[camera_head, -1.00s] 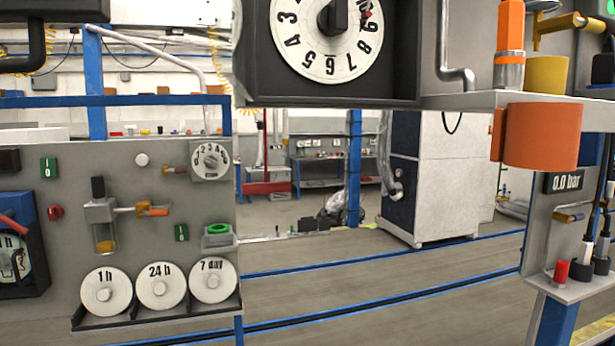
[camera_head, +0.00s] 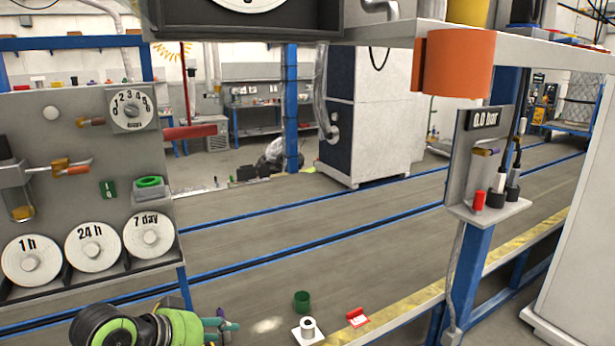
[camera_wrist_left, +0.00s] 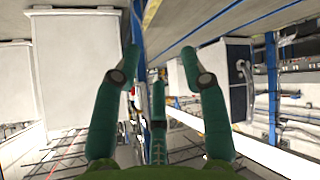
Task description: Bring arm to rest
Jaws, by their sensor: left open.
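My left arm comes in at the bottom left of the head view, with its green gripper (camera_head: 226,325) low over the grey conveyor surface (camera_head: 250,255). In the left wrist view the green fingers of this gripper (camera_wrist_left: 159,68) are spread apart. Nothing is between them. The gripper is below the panel with the dials and does not appear to touch anything. My right gripper is not in view.
A green cup (camera_head: 301,301), a white cylinder on a plate (camera_head: 308,329) and a red-and-white piece (camera_head: 357,318) sit right of the gripper. The panel (camera_head: 85,170) bears dials labelled 1 h (camera_head: 30,260), 24 h (camera_head: 92,246) and 7 day (camera_head: 149,235). A pressure-display post (camera_head: 478,165) stands at right.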

